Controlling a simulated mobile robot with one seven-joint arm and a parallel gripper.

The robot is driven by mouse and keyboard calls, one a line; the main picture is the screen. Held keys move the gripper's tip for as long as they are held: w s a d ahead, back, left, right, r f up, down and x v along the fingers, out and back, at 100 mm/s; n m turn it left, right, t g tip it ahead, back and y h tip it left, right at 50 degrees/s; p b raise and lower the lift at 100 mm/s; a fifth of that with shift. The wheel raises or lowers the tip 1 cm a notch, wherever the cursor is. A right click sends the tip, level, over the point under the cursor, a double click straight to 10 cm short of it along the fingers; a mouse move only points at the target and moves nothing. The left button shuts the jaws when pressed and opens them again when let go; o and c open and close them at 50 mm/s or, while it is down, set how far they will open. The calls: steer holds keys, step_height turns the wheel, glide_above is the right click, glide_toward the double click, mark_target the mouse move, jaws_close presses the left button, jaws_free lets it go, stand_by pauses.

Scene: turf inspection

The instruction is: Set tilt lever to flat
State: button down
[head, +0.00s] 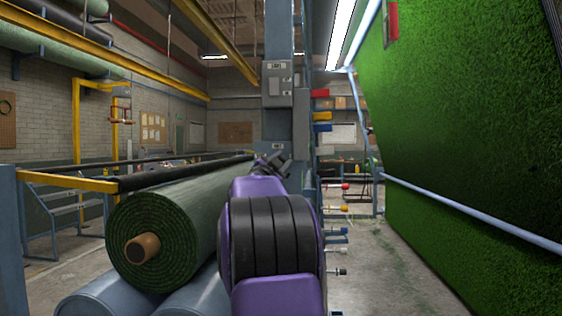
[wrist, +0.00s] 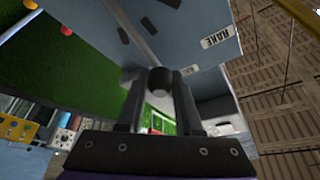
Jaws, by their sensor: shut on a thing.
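My gripper (wrist: 158,92) is shut on a dark round knob (wrist: 160,80) in the wrist view. The knob sits between the two fingers, in front of a grey-blue panel (wrist: 190,28). A label on that panel reads something like "RAKE". I cannot tell from the frames whether this knob belongs to the tilt lever, nor its setting. In the head view my gripper (head: 274,164) is a small dark shape at the blue-grey column (head: 277,125), beyond my purple arm. The knob is hidden there.
Several coloured levers stick out right of the column, among them a red one (head: 320,93) and a red knob (head: 345,186). A turf roll (head: 185,220) lies at left on blue rollers (head: 105,300). A green turf sheet (head: 470,130) slopes at right. Floor between is clear.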

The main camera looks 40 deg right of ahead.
steer(key=c, duration=0.6)
jaws_free()
steer(key=b+v, duration=0.2)
steer(key=v, duration=1.5)
steer(key=shift+s+a, duration=0.15)
